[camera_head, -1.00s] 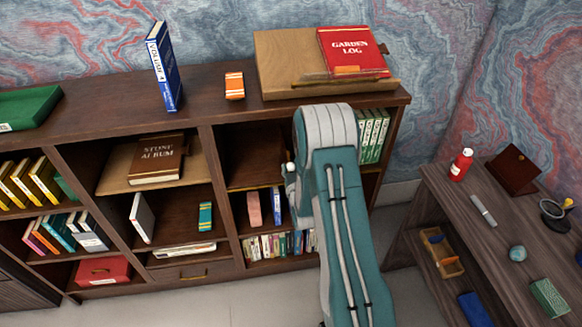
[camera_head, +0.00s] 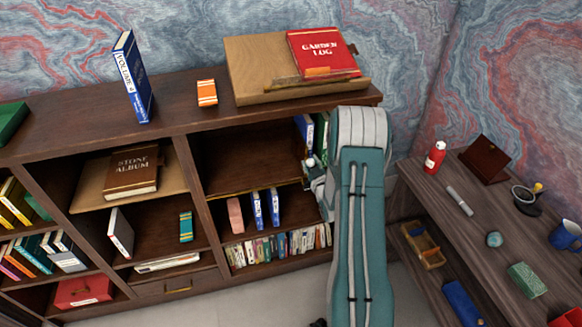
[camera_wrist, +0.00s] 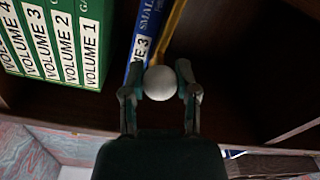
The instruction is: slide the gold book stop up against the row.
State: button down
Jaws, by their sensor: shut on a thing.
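The gold book stop (camera_wrist: 176,25) shows in the wrist view as a narrow gold strip beside a blue book (camera_wrist: 147,35). A pale round knob (camera_wrist: 160,83) sits at its near end. My gripper (camera_wrist: 160,85) is shut on this knob, with one finger on each side. The stop stands against or very close to the blue book; I cannot tell if they touch. The row of green volumes (camera_wrist: 60,40) stands on the blue book's other side, with a narrow dark gap between. In the head view my gripper (camera_head: 314,178) is at the right bay, partly hidden by my arm.
The upper right bay (camera_head: 240,160) is bare left of the books. Below it stand a pink book (camera_head: 235,215) and two blue books (camera_head: 257,209). A side desk (camera_head: 470,225) with small items stands at the right. A wooden board (camera_head: 250,65) lies on top.

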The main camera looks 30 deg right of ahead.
jog(key=shift+s+d, duration=0.2)
jog(key=shift+d, duration=0.55)
jog(key=shift+s+d, duration=0.15)
jog(key=shift+d, duration=0.6)
jog(key=shift+c, duration=1.8)
grip_release()
jog(key=v, duration=1.2)
